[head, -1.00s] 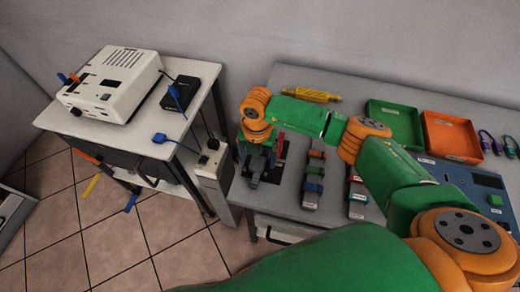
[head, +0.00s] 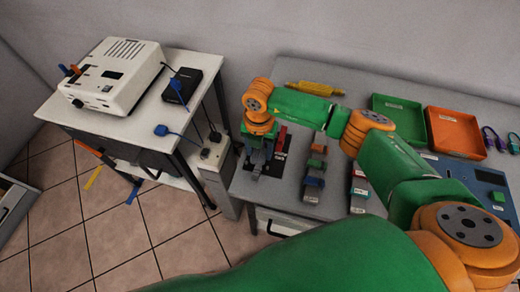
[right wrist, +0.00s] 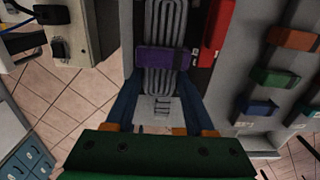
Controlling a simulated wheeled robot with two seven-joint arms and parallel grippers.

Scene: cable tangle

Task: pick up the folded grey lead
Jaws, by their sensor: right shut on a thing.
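The folded grey lead (right wrist: 164,18) shows in the right wrist view as a flat bundle of parallel loops with a purple band (right wrist: 162,60) around it. My right gripper (right wrist: 160,82) is shut on the bundle, its blue fingers on either side near the purple band. In the head view my right gripper (head: 258,160) points down at the left end of the grey table, over a dark patch. The lead is mostly hidden there by the gripper and arm. Whether it is clear of the surface I cannot tell. My left gripper is not in view.
A red item (right wrist: 217,32) lies close beside the lead. Banded bundles (head: 315,166) lie to the right on the table (head: 250,192). A green tray (head: 398,117) and an orange tray (head: 455,132) stand behind. A white device (head: 118,75) sits on a separate cart at left.

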